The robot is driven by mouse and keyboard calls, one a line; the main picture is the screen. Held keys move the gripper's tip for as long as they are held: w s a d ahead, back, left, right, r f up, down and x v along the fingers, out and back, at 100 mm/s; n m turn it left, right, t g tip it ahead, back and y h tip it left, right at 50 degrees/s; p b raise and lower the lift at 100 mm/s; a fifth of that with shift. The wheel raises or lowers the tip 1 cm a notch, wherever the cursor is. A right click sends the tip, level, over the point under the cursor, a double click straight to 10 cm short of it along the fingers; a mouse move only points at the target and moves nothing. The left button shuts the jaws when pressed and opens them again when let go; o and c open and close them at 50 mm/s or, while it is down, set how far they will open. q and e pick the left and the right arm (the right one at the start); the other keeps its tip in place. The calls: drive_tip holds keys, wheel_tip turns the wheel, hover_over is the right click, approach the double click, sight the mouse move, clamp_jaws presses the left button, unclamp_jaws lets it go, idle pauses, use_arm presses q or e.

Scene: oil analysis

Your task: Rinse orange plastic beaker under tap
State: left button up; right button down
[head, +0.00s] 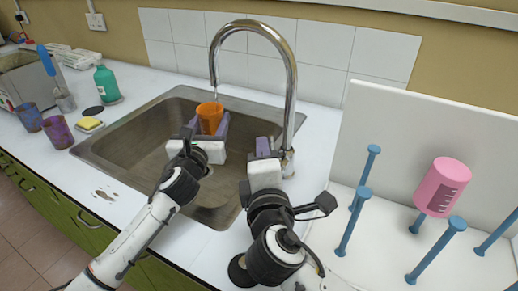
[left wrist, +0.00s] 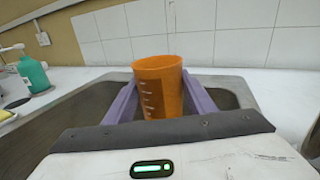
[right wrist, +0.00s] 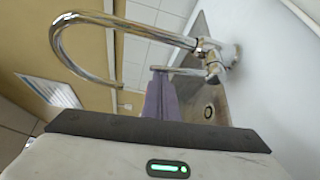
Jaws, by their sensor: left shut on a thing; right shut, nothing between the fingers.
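The orange plastic beaker (head: 210,117) is held upright over the sink, under the tap's spout. It also shows in the left wrist view (left wrist: 160,85), between the purple fingers. My left gripper (head: 221,122) is shut on it. The chrome tap (head: 290,75) arches over the sink, and a thin stream of water falls from its spout toward the beaker. My right gripper (head: 265,145) is shut and empty near the tap's base. In the right wrist view its fingers (right wrist: 161,95) are together beside the tap lever (right wrist: 180,70).
The metal sink (head: 120,145) is set in a white counter. Blue (head: 28,117) and purple (head: 58,131) beakers, a sponge (head: 90,124) and a green bottle (head: 106,83) stand left. A drying rack (head: 385,245) with blue pegs and a pink beaker (head: 442,187) stands right.

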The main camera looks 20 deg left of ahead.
drive_tip(key=shift+d, duration=0.1)
drive_tip(key=shift+d+m+t, duration=0.3)
drive_tip(key=shift+d+m, duration=0.2)
drive_tip(key=shift+d, duration=0.25)
use_arm(q)
drive_tip(key=shift+a, duration=0.1)
use_arm(e)
drive_tip(key=shift+d+m, duration=0.2)
drive_tip(key=shift+m, duration=0.1)
drive_tip(key=shift+w+d, duration=0.15)
drive_tip(key=shift+a, duration=0.4)
drive_tip(key=s+a, duration=0.1)
drive_tip(key=a, duration=0.3)
drive_tip(key=v, duration=1)
drive_tip(key=shift+y, duration=0.3)
